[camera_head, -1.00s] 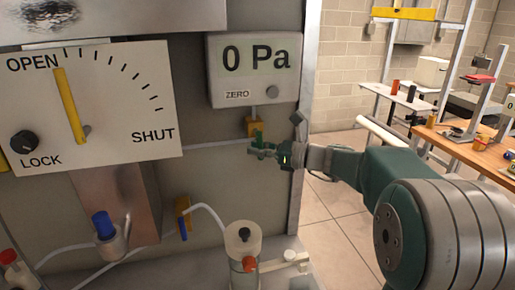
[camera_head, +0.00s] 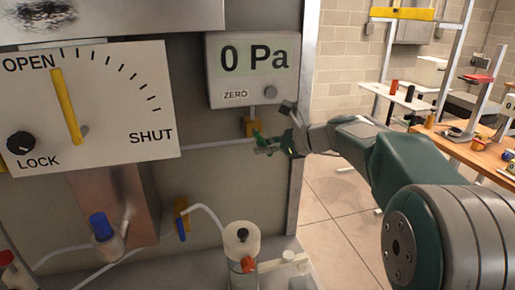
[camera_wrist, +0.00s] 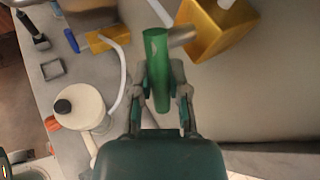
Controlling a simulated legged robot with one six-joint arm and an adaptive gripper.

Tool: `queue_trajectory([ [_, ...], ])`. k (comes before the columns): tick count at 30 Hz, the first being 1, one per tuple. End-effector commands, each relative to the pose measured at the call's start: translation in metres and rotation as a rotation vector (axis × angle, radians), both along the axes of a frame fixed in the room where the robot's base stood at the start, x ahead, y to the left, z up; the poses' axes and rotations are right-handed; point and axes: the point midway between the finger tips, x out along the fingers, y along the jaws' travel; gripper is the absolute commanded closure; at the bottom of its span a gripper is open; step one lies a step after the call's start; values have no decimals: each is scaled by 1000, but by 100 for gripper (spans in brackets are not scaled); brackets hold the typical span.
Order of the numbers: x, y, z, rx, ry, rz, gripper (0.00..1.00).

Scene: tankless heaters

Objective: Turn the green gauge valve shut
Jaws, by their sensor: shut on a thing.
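The green gauge valve handle (camera_head: 262,143) sits below the gauge display, in front of a yellow valve body (camera_head: 250,127) on the white pipe. In the wrist view the green handle (camera_wrist: 157,62) stands upright, joined by a metal stem to the yellow body (camera_wrist: 216,28). My gripper (camera_wrist: 161,82) has its two fingers on either side of the handle and is shut on it. In the head view my gripper (camera_head: 272,145) reaches in from the right and partly hides the handle.
The display (camera_head: 255,70) reads 0 Pa. The dial panel (camera_head: 90,105) has its yellow pointer near OPEN. A blue-handled valve (camera_head: 181,222) and a white-lidded canister (camera_head: 242,240) are lower. Open floor and a workbench (camera_head: 470,150) lie right.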

Motion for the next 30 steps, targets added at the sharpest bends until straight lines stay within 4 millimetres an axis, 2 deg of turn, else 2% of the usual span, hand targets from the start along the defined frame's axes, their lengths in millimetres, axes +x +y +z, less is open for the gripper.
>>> queue_trajectory([
  [21, 2, -11, 20, -663, -140, 1, 100],
  [30, 2, -12, 27, -883, -182, 1, 100],
])
